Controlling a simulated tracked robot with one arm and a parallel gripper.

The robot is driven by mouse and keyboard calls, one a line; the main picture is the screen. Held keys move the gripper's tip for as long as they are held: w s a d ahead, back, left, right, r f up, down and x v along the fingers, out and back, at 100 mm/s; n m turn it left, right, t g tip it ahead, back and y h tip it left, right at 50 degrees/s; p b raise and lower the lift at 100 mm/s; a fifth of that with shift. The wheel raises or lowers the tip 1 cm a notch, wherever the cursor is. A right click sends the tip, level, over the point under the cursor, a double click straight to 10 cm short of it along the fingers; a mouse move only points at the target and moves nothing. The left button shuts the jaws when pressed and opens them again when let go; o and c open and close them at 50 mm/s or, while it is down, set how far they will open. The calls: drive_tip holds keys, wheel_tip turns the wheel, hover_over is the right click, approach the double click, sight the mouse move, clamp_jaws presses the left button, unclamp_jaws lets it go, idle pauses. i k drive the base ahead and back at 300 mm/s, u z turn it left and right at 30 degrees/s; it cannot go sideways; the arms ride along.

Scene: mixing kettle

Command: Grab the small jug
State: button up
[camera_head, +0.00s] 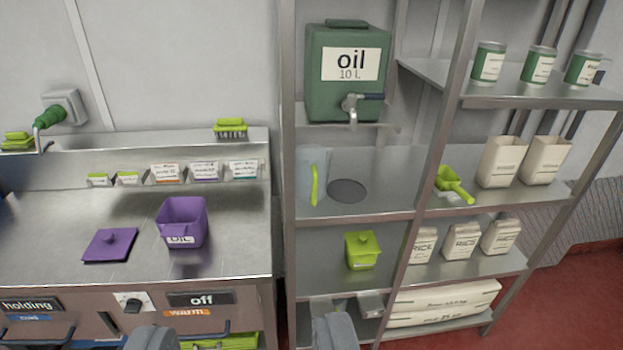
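A small translucent grey jug (304,178) with a lime-green handle stands upright on the middle shelf of the metal rack, at its left end. Its handle faces the front right. My gripper (245,335) shows only as two grey finger ends at the bottom edge, wide apart. It is open, with nothing seen between the fingers. It is well short of the jug and lower in the picture.
A green oil container (347,72) with a tap sits above the jug. A dark round disc (348,191) lies right of the jug. A rack post (440,140) stands farther right. A lime lidded container (361,250) is below. A purple container (182,222) stands on the left counter.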

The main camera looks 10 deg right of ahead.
sight(311, 179)
drive_tip(key=z, duration=0.45)
drive_tip(key=i, duration=1.6)
drive_tip(key=u, duration=0.45)
